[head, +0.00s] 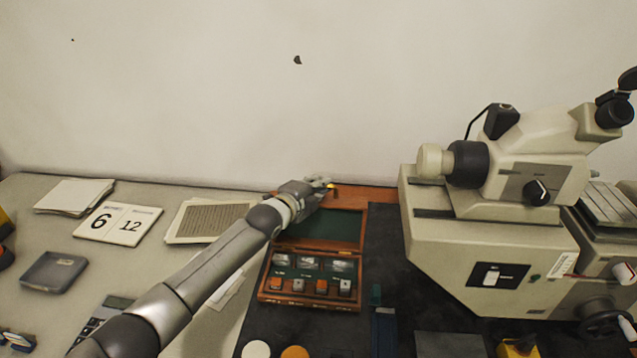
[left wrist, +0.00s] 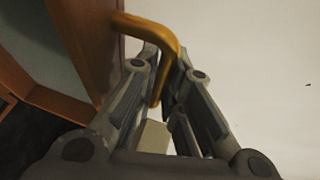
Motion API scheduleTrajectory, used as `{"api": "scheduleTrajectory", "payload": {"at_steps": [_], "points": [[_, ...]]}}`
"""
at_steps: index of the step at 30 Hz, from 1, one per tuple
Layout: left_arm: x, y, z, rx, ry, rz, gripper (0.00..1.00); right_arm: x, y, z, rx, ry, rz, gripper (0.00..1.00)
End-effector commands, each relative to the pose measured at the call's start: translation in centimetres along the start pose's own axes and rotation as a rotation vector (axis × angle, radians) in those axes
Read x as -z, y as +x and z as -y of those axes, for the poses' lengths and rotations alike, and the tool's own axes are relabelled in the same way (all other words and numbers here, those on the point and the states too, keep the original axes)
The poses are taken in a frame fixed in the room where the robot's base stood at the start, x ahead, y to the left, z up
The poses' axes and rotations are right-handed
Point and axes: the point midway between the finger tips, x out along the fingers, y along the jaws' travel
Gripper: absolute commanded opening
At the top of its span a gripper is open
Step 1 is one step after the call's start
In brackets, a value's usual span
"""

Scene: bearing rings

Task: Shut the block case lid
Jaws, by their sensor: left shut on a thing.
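The block case (head: 310,301) is a brown wooden box with a green inside, standing open on the dark mat. Its lid (head: 336,224) is raised at the back, green inner face toward me. In the left wrist view the lid (left wrist: 88,40) is a wooden panel at the left, with a bent brass handle (left wrist: 148,27) standing out from it. My left gripper (head: 328,186) is at the lid's upper edge; in the left wrist view its fingers (left wrist: 166,82) are shut on the handle. My left arm covers the lid's upper left part. My right gripper is not in view.
Several small blocks sit in the case. A large beige microscope (head: 500,240) stands close on the right. Papers (head: 208,221), a date card (head: 118,225) and a grey tray (head: 54,272) lie left. A dark blue object (head: 384,330) lies right of the case's front.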

Motion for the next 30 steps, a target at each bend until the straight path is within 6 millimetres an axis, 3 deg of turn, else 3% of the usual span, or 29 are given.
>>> {"api": "scheduleTrajectory", "payload": {"at_steps": [5, 10, 21, 30], "points": [[0.6, -1.6, -0.5, 0.069, 0.027, 0.002, 0.00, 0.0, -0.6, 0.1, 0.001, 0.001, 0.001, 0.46], [1.4, -3.3, -1.2, 0.159, 0.062, 0.003, 0.00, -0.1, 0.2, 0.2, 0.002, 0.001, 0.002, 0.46], [2.9, -7.1, -3.0, 0.368, 0.149, 0.007, 0.00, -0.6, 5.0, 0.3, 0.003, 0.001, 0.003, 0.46], [3.8, -9.0, -3.8, 0.475, 0.193, 0.008, 0.00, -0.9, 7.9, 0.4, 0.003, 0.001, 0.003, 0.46]]}}
